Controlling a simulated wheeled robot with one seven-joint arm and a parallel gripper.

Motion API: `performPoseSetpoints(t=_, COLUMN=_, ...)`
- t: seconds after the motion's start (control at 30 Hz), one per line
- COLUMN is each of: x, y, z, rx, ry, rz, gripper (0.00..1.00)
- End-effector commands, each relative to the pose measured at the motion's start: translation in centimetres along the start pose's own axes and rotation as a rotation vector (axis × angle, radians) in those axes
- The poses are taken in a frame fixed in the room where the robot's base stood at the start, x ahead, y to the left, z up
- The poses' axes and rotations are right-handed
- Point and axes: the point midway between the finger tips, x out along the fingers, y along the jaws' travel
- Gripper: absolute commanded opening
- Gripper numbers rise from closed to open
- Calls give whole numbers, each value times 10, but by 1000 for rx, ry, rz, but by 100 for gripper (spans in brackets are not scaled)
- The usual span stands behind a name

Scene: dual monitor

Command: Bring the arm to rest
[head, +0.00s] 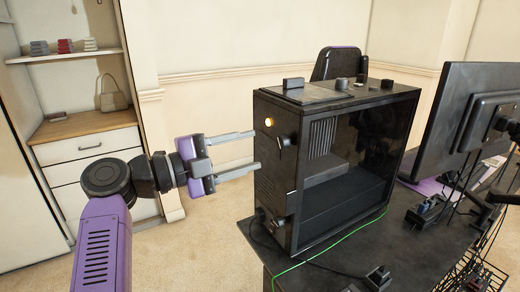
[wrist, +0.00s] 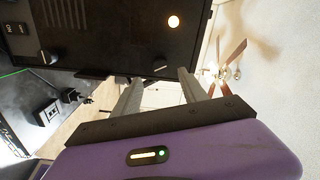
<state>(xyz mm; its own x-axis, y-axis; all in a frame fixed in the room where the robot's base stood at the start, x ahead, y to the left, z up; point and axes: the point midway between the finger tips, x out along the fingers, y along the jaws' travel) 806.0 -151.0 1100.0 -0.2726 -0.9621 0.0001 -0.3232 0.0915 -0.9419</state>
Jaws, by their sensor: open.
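My gripper (head: 254,150) is open, its two grey fingers spread apart with nothing between them. It points right, toward the front panel of a black computer case (head: 277,183) on the dark desk. The fingertips are close to the panel; I cannot tell whether they touch it. My purple arm reaches up from the bottom left. In the wrist view, my gripper (wrist: 160,88) shows both fingers apart, with the case's dark panel (wrist: 110,30) above them. A round glowing light (head: 268,122) sits high on the panel, with a small dark knob or lever (head: 282,142) below it.
The desk (head: 345,255) carries a monitor (head: 470,120) at right, black adapters (head: 378,278) and a green cable (head: 330,243). Small items lie on top of the case. An office chair (head: 340,62) stands behind. A shelf with drawers (head: 88,145) is at left. Carpet between is clear.

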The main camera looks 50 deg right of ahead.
Motion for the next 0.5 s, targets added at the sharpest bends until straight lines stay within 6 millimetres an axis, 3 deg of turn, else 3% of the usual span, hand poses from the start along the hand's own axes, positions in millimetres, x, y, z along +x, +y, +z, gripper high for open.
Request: performPoseSetpoints(t=0.5, x=-7, y=0, z=0, rx=0, ry=0, rz=-1, gripper=50)
